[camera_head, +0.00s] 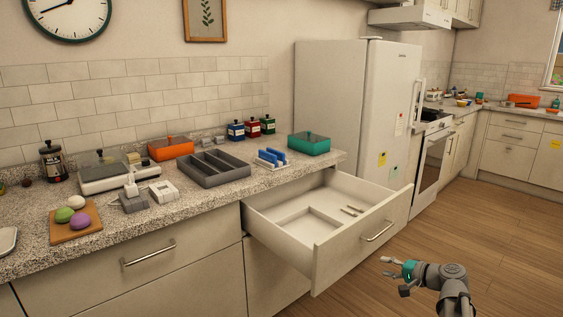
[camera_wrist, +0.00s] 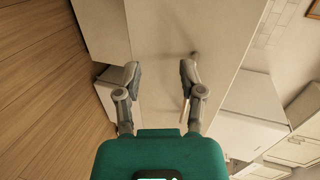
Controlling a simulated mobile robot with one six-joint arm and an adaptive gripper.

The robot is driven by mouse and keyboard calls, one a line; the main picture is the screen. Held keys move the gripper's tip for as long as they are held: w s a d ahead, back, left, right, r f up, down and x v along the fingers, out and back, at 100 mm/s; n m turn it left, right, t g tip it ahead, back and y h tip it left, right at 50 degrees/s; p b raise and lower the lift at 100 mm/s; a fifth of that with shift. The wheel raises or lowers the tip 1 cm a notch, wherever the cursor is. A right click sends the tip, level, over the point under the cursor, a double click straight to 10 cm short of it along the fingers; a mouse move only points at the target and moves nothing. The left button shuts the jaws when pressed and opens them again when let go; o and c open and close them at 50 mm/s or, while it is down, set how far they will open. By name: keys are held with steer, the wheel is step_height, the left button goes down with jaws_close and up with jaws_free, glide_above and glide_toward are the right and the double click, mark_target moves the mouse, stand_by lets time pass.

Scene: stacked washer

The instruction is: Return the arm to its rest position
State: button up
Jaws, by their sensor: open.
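My gripper (camera_head: 394,274) is at the lower right of the head view, in front of the open drawer (camera_head: 335,258) and apart from its handle (camera_head: 377,232). The grey fingers point left toward the drawer front. In the wrist view my gripper (camera_wrist: 159,72) has its two fingers spread wide with nothing between them. A pale panel (camera_wrist: 160,30) fills the space beyond the fingertips. Part of my arm shows below the gripper in the head view.
The drawer juts out from under the granite counter (camera_head: 200,210), with a few small items inside. On the counter are a grey divided tray (camera_head: 205,172), a teal box (camera_head: 309,144) and a cutting board (camera_head: 76,222). Wooden floor (camera_head: 490,230) is clear at right.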

steer(key=s+a+f+n+g+h, duration=0.95)
steer(key=s+a+f, duration=0.35)
steer(key=s+a, duration=0.2)
step_height(320, 180, up, 28)
steer(key=p, duration=2.7)
steer(key=shift+d+f+m+g, duration=0.25)
steer(key=shift+m+g, duration=0.1)
steer(key=shift+g, duration=0.1)
steer(key=shift+d+h, duration=0.1)
steer(key=shift+h, duration=0.15)
